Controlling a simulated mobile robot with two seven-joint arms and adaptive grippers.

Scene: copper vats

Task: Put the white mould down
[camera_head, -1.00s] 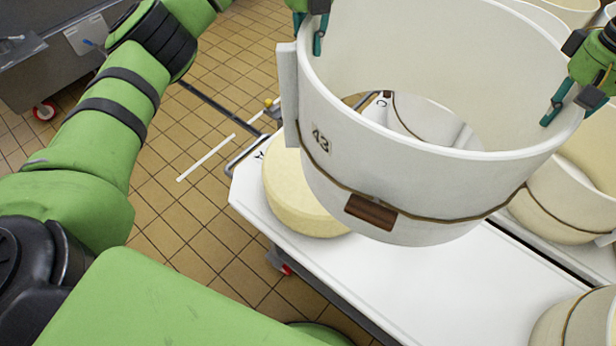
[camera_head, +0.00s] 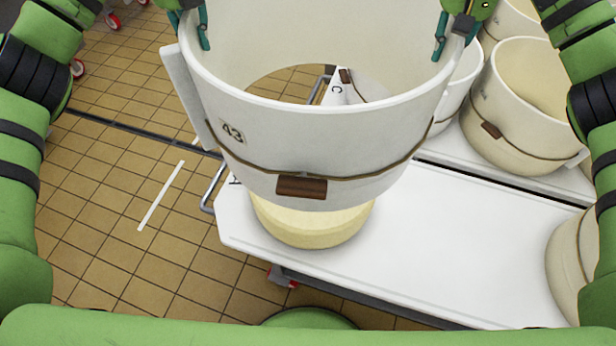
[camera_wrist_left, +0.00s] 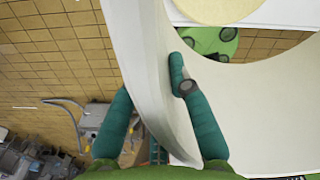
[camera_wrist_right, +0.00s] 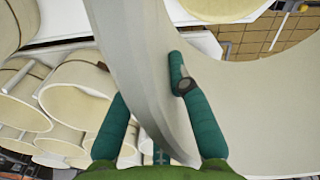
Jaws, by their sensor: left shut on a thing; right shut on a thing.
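The white mould (camera_head: 330,140) is a large open ring marked 43, with a cord and a brown block on its front. It hangs in the air above the white table, in front of and above a pale yellow cheese wheel (camera_head: 312,225) in the head view. My left gripper (camera_head: 204,28) is shut on the mould's left rim; its wall also shows between the fingers in the left wrist view (camera_wrist_left: 150,80). My right gripper (camera_head: 440,38) is shut on the right rim, also seen in the right wrist view (camera_wrist_right: 135,70). The mould hides the back of the cheese.
The white table (camera_head: 450,260) has clear surface to the right of the cheese. Another mould (camera_head: 578,260) stands at its right end. Several more moulds, one (camera_head: 525,105) with a brown block, stand on a surface behind. Tiled floor (camera_head: 110,240) lies open on the left.

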